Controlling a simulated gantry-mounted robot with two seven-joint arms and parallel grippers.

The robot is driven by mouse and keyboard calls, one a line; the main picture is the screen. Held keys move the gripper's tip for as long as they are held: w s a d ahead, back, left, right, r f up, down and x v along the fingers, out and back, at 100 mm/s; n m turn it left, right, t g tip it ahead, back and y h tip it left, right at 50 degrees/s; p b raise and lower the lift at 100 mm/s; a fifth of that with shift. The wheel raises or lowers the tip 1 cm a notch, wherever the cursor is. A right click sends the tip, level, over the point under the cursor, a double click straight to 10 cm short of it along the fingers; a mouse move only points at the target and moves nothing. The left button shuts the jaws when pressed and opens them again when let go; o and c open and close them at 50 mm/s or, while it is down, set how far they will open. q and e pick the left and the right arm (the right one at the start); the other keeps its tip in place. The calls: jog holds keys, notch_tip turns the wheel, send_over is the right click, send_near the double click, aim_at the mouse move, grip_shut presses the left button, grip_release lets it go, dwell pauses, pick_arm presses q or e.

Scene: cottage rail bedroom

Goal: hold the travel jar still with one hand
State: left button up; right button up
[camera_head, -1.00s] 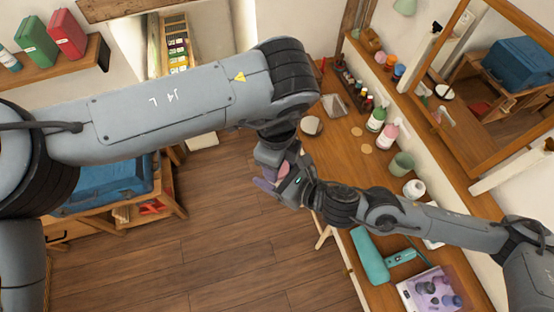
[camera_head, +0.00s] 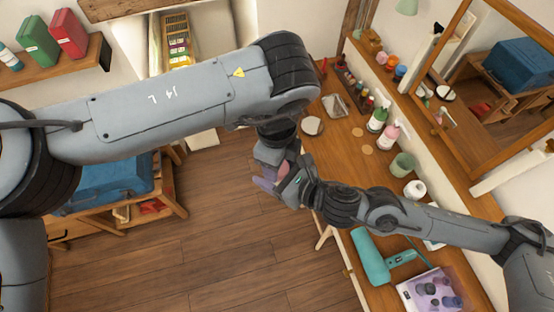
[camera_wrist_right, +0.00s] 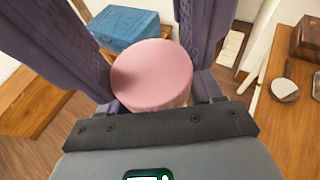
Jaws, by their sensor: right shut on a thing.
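The travel jar shows its round pink lid (camera_wrist_right: 152,75) in the right wrist view, between the two dark purple fingers of my right gripper (camera_wrist_right: 150,60). That gripper is shut on the jar, and the jar's lower part is mostly hidden. In the head view a small patch of pink jar (camera_head: 284,169) shows at my right gripper (camera_head: 268,184), above the floor left of the desk. My left gripper (camera_head: 270,153) is close beside it, at the end of the arm from the left. Its fingertips are hidden, so I cannot tell its opening.
The wooden desk (camera_head: 345,150) at right carries bottles, a green cup (camera_head: 402,164), a teal hair dryer (camera_head: 370,256) and a clear purple case (camera_head: 432,288). A mirror (camera_head: 495,80) stands behind it. A blue box (camera_head: 110,182) is at left. The middle floor is clear.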

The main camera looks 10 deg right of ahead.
pick_arm(q)
jog(key=shift+s+d+r, duration=0.25)
jog(key=shift+d+r, duration=0.05)
jog(key=shift+r, duration=0.05)
jog(key=shift+c, duration=0.5)
jog(key=shift+w+a+f, duration=0.15)
jog(key=shift+w+f, duration=0.05)
jog(key=shift+f, duration=0.3)
jog(key=o, duration=1.1)
jog(key=shift+w+a+r, duration=0.1)
jog(key=shift+r, duration=2.15)
jog(key=shift+c, duration=0.4)
